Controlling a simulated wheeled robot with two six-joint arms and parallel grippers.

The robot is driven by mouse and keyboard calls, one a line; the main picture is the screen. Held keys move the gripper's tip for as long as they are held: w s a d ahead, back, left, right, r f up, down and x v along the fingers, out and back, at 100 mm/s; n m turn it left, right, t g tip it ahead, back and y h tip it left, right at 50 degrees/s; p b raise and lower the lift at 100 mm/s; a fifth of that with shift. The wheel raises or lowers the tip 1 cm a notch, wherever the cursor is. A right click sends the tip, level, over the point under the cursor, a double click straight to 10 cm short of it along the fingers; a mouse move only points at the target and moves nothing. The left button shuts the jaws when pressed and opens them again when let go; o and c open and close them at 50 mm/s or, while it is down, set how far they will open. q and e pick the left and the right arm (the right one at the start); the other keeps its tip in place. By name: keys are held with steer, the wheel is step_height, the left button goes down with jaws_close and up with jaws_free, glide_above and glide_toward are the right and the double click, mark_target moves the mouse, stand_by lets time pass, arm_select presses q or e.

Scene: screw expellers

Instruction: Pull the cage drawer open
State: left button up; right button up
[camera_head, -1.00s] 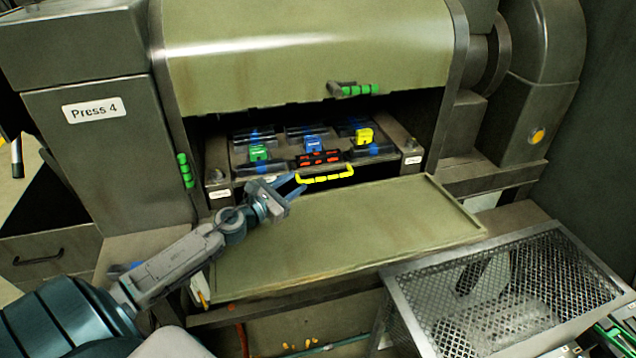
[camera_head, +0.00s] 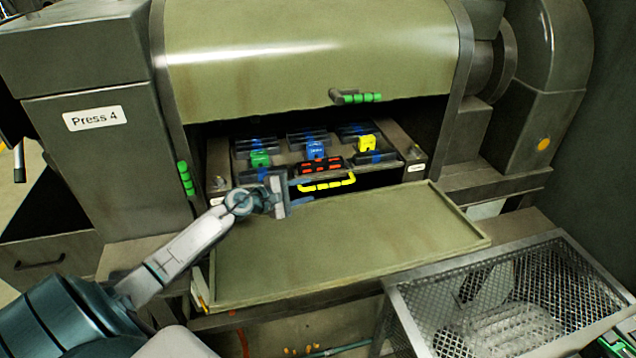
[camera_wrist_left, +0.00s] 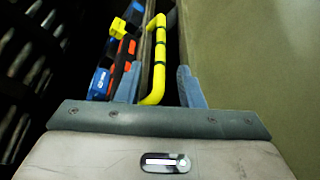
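The cage drawer (camera_head: 393,167) sits inside the opening of Press 4, with a yellow bar handle (camera_head: 328,184) on its front. The handle also shows in the left wrist view (camera_wrist_left: 157,60). My left gripper (camera_head: 308,189) is at the handle's left end, over the inner edge of the flat tray. In the left wrist view its two blue fingers (camera_wrist_left: 160,88) are apart, with the near end of the handle between them. Contact with the handle cannot be told. My right gripper is in neither view.
A flat green tray (camera_head: 350,245) lies open before the drawer. Green, blue and yellow tagged clips (camera_head: 316,150) and a red-marked black block (camera_head: 320,164) sit above the handle. A mesh cage (camera_head: 440,300) stands at lower right. The hood (camera_head: 310,60) hangs above.

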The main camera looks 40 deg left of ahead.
mark_target(317, 187)
arm_select(q)
steer(key=p+x, duration=0.1)
steer(key=x, duration=0.2)
steer(key=shift+w+d+r, duration=0.1)
steer(key=shift+w+d, duration=0.05)
steer(key=shift+w, duration=0.2)
steer(key=shift+w+d+f+p, duration=0.25)
steer(key=shift+w+p, duration=0.1)
steer(key=shift+w, duration=0.2)
steer(key=shift+w+f, duration=0.1)
steer(key=c, duration=0.7)
jaws_close()
